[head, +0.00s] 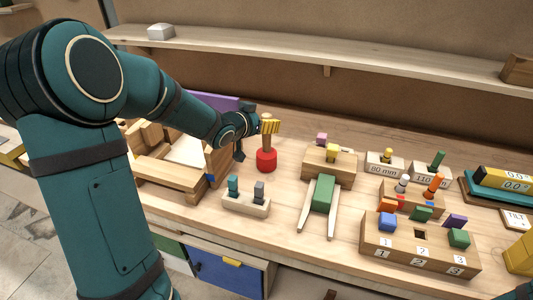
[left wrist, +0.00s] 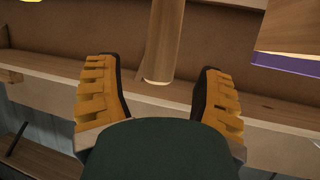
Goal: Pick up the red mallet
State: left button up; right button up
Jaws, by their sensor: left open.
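The red mallet stands head down on the wooden workbench, its red head (head: 266,160) resting on the top and its wooden handle (head: 267,141) pointing up. My left gripper (head: 269,126), with yellow fingers, is at the upper part of the handle and partly hides it. In the left wrist view my left gripper (left wrist: 160,95) is open, its fingers wide apart. A wooden handle (left wrist: 163,45) shows in line with the gap between them, touching neither finger there. The mallet's red head is not seen in that view. My right gripper is not in view.
A block with two pegs (head: 246,204) stands just in front of the mallet. A wooden stand (head: 329,168) with a green piece (head: 322,194) is to its right. A purple panel (head: 213,101) and wooden pieces lie left, near my arm. A long shelf (head: 330,60) runs behind.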

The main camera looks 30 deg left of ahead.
pick_arm(q)
jog(key=x, duration=0.4)
jog(key=shift+w+b, duration=0.15)
jog(key=shift+b, duration=0.15)
jog(key=shift+c, duration=0.2)
grip_shut()
